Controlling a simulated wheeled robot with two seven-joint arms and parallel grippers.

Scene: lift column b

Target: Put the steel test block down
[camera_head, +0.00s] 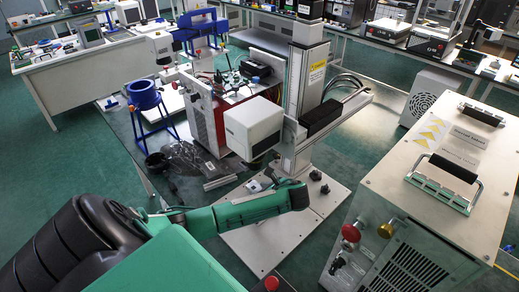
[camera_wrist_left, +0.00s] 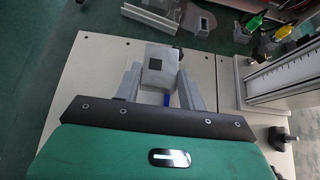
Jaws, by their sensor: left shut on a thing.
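The steel test block (camera_wrist_left: 160,54) is a light grey block with a small dark square on its face, seen in the left wrist view. My left gripper (camera_wrist_left: 160,92) is shut on it, one grey finger on each side. A pale base plate (camera_wrist_left: 95,75) lies beneath; I cannot tell whether the block touches it. In the head view my green left arm reaches in from the left over the base plate (camera_head: 262,243), in front of the lift column; the block is not clear there. My right gripper is not in view.
The lift column (camera_head: 303,85) with its white head (camera_head: 254,126) stands just behind my left arm. A large metal cabinet (camera_head: 440,165) with handles and knobs stands at the right. A blue ring stand (camera_head: 145,96) and a dark plastic bag (camera_head: 188,156) are at the left.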

